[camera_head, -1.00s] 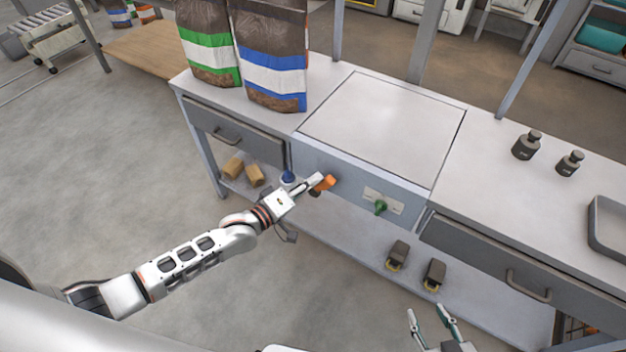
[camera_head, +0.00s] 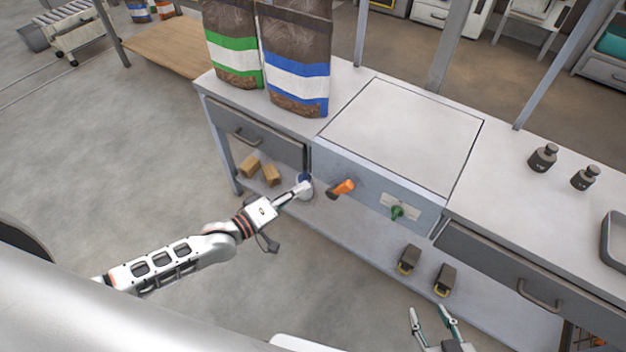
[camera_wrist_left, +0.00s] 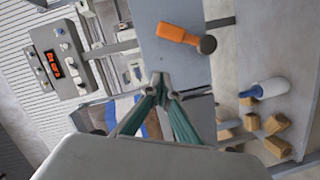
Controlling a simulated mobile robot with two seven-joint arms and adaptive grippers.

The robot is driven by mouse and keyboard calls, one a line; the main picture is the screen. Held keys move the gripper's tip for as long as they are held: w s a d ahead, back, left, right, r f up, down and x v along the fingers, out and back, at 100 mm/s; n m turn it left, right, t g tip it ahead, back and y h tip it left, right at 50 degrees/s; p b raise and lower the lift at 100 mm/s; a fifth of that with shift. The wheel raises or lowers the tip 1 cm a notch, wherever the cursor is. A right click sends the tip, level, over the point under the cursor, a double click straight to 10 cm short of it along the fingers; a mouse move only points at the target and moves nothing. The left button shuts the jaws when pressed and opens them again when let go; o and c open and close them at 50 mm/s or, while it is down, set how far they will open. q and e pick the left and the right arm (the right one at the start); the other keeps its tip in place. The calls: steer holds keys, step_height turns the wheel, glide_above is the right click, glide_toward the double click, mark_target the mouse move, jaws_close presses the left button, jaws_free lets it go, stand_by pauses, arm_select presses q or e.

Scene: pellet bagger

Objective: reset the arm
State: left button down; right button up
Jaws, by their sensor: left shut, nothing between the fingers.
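My left gripper (camera_head: 301,188) is shut and empty in front of the bench, to the left of the orange handle (camera_head: 342,188) and apart from it in the head view. In the left wrist view the left gripper's closed fingertips (camera_wrist_left: 160,80) show below the orange handle (camera_wrist_left: 178,35), with a gap between them. My right gripper (camera_head: 432,314) is open and empty at the bottom of the head view, in front of the lower shelf. A green knob (camera_head: 398,212) sits on the bench's front panel, right of the orange handle.
Two pellet bags, green-striped (camera_head: 233,58) and blue-striped (camera_head: 297,75), stand on the bench top (camera_head: 400,130). Black weights (camera_head: 543,158) stand at the right. Tan blocks (camera_head: 271,175) and dark yellow-based items (camera_head: 409,259) lie on the lower shelf. The floor at left is clear.

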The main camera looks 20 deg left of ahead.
arm_select(q)
steer(key=shift+v, duration=0.75)
arm_select(e)
steer(key=shift+w+r, duration=0.1)
steer(key=shift+w, duration=0.1)
steer(key=shift+w+r, duration=0.2)
steer(key=shift+r, duration=0.05)
arm_select(q)
steer(key=s+d+f+m+g+y+p, duration=0.1)
steer(key=s+d+f+m+y, duration=0.25)
steer(key=s, duration=0.65)
steer(key=s+a+f+m+g+y, duration=0.1)
steer(key=s+a+f+m, duration=0.1)
steer(key=s, duration=0.3)
steer(key=s+a+f+m+g+y+p, duration=0.1)
steer(key=s+a+m+y, duration=0.1)
steer(key=s+m, duration=0.3)
steer(key=shift+s+a+f+g, duration=0.2)
steer(key=shift+a+f+g, duration=0.15)
steer(key=shift+a, duration=0.45)
arm_select(e)
steer(key=shift+s+a+r, duration=0.25)
steer(key=shift+s+r, duration=0.1)
steer(key=shift+r, duration=0.05)
arm_select(q)
steer(key=shift+m, duration=0.25)
arm_select(e)
steer(key=shift+w+r, duration=0.15)
steer(key=shift+r, duration=0.1)
steer(key=shift+f, duration=0.2)
